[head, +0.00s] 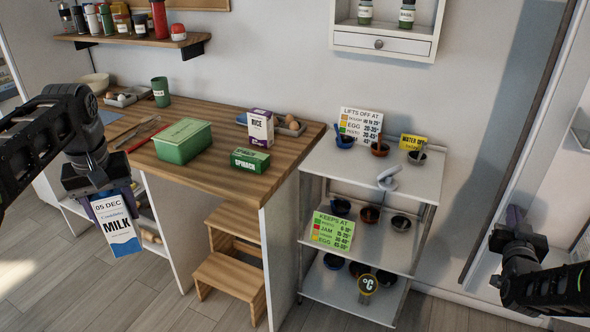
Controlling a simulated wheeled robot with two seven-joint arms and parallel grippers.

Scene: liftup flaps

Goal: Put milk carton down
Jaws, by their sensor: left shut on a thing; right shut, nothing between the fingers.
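The milk carton (117,232) is white and blue, with "MILK" and "05 DEC" on its face. It hangs slightly tilted below my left gripper (96,196), which is shut on its top. The carton is in the air in front of the wooden counter's (272,176) left part, lower than the counter top in the picture. Its far side is hidden. My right gripper (515,221) is at the right side, shut and empty, right of the metal shelf cart.
A green tub (183,143), a spinach box (250,160) and a rice box (260,127) stand on the counter. A step stool (233,274) is below. The shelf cart (405,187) holds small bowls and signs. The counter's front right corner is clear.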

